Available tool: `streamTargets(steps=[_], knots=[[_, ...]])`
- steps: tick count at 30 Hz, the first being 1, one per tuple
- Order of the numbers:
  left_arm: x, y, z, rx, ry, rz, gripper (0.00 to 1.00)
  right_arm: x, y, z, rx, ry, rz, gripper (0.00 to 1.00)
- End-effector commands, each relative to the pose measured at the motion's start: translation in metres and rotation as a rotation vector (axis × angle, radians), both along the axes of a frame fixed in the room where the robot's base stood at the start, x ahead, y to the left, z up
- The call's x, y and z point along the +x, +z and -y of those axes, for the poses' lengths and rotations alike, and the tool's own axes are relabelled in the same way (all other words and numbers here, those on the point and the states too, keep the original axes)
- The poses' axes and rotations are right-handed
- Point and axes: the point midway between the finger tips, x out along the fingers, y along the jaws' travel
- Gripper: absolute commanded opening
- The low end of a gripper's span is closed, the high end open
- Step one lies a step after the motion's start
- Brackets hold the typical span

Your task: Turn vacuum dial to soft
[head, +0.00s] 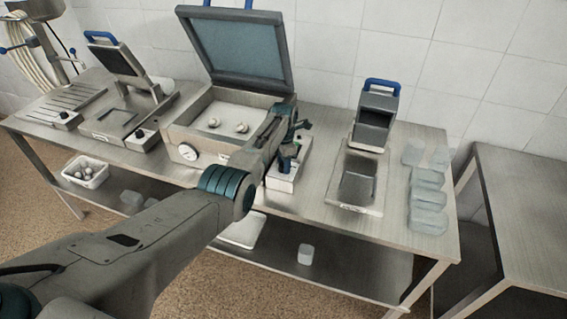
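A vacuum machine (178,133) with its lid (240,50) raised stands on the steel table, with a round gauge (187,153) on its front. Two small round items (241,128) lie inside its chamber. To its right is a pale control box (283,184) with dark and blue knob-like parts on top, largely covered by my arm. I cannot make out which one is the vacuum dial, or its setting. My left gripper (291,150) is over this box, close to the knobs. Whether it touches one, or is open or shut, is unclear. My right gripper is out of view.
A steel tray sealer (369,205) with a blue-handled lid stands to the right, beside several clear trays (428,200). Another blue-handled machine (108,125) stands at left. A white basket (86,176) sits on the lower shelf. A second table (525,190) is at right.

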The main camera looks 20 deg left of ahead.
Motion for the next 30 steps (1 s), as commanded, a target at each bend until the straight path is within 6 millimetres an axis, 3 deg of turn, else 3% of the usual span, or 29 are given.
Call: streamTargets(steps=[14, 30], knots=[[-0.001, 0.006, 0.0, -0.001, -0.001, -0.002, 0.52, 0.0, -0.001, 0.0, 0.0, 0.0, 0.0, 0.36], [0.0, 0.095, 0.0, 0.0, -0.001, 0.0, 0.52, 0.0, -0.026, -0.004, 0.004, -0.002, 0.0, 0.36]])
